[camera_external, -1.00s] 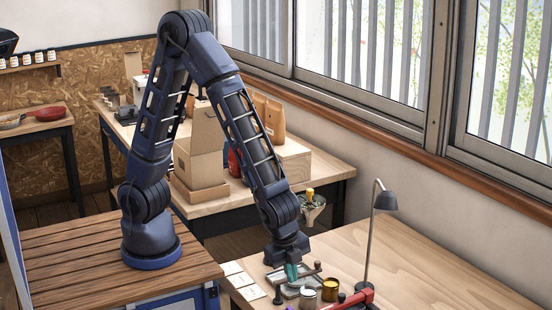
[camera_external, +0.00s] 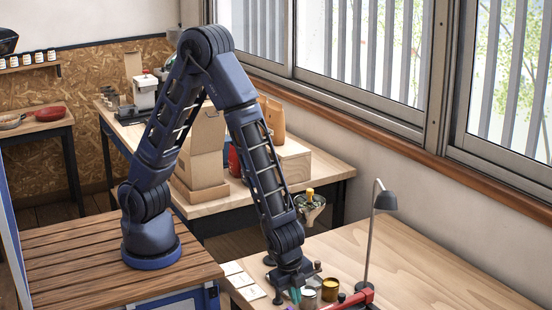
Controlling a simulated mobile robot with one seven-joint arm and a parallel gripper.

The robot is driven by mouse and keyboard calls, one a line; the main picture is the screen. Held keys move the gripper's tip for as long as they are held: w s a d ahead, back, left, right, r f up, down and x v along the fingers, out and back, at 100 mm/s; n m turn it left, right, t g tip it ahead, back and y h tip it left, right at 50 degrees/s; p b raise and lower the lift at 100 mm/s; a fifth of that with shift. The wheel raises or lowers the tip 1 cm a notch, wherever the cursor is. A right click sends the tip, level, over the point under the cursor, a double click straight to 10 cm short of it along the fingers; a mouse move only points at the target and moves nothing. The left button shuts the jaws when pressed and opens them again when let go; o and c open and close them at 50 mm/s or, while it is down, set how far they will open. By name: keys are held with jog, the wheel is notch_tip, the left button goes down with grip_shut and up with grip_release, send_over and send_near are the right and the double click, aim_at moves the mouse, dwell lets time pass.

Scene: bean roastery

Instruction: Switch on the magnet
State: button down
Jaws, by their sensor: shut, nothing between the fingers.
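My gripper (camera_external: 296,293) points down over the near table, at the tray with small items, its teal fingertips close together and empty. The tray is now mostly hidden behind my gripper and wrist. No magnet or switch can be made out clearly; whether the fingertips touch anything cannot be told. A metal-lidded jar (camera_external: 309,298) and a gold tin (camera_external: 330,289) stand just right of my gripper.
A red-handled tool (camera_external: 358,299) lies right of the tins. A desk lamp (camera_external: 385,200) stands behind it. White cards (camera_external: 241,281) lie at the left. The right part of the table (camera_external: 440,270) is clear.

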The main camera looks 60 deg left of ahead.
jog(key=shift+w+f, duration=0.15)
jog(key=shift+f, duration=0.8)
jog(key=shift+w+f, duration=0.2)
jog(key=shift+f, duration=0.7)
jog(key=shift+w+f, duration=0.15)
jog(key=shift+f, duration=0.8)
jog(key=shift+w+f, duration=0.15)
jog(key=shift+f, duration=0.1)
jog(key=shift+s, duration=0.2)
jog(key=shift+s+r, duration=0.2)
jog(key=shift+s, duration=0.4)
notch_tip(320, 180, up, 14)
jog(key=w, duration=0.2)
jog(key=shift+w, duration=0.2)
jog(key=shift+f, duration=0.1)
